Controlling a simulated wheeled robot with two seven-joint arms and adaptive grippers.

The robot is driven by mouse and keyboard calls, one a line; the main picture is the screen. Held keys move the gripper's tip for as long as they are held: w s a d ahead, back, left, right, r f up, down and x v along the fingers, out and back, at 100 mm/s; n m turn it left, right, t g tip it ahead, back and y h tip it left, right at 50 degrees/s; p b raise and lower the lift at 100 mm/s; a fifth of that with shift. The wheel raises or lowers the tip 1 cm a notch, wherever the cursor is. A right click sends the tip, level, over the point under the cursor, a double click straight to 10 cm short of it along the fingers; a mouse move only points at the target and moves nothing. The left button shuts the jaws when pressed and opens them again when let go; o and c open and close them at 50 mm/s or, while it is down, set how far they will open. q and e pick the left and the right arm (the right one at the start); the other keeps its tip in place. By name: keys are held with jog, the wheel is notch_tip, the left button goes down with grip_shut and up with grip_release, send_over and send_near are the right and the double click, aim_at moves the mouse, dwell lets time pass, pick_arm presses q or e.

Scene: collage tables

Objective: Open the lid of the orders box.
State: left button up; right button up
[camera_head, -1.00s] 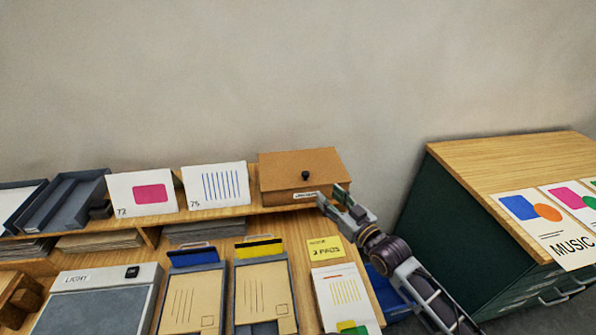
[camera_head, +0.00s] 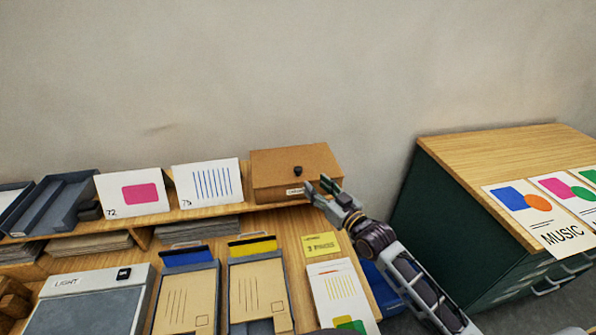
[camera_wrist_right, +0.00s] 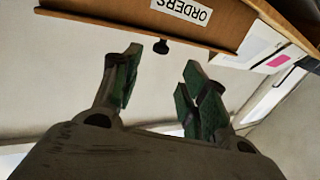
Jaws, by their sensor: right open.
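The orders box (camera_head: 270,181) is a brown wooden box on the raised shelf against the wall, with its lid (camera_head: 280,158) shut. A small dark knob (camera_head: 298,170) sits on the lid, and a white label is on the front. The right wrist view shows the box upside down with its ORDERS label (camera_wrist_right: 182,10) and the dark knob (camera_wrist_right: 161,46). My right gripper (camera_head: 317,186) is at the box's front right corner. In the wrist view its green-padded fingers (camera_wrist_right: 160,85) are spread, with nothing between them and the knob beyond the tips. My left gripper is not in view.
Two white cards (camera_head: 207,188) stand left of the box on the shelf, with dark trays (camera_head: 55,200) further left. Below are envelope trays, a light box (camera_head: 90,300) and a yellow note (camera_head: 320,244). A green cabinet (camera_head: 440,215) stands to the right.

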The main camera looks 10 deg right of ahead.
aim_at(300, 171)
jog(key=shift+b+x, duration=1.1)
jog(key=shift+x, duration=1.9)
jog(key=shift+b+x, duration=0.8)
jog(key=shift+x, duration=0.95)
jog(key=shift+w+a, duration=0.2)
jog(key=shift+w, duration=0.2)
jog(key=shift+w+a, duration=0.1)
jog(key=shift+w, duration=0.15)
grip_shut()
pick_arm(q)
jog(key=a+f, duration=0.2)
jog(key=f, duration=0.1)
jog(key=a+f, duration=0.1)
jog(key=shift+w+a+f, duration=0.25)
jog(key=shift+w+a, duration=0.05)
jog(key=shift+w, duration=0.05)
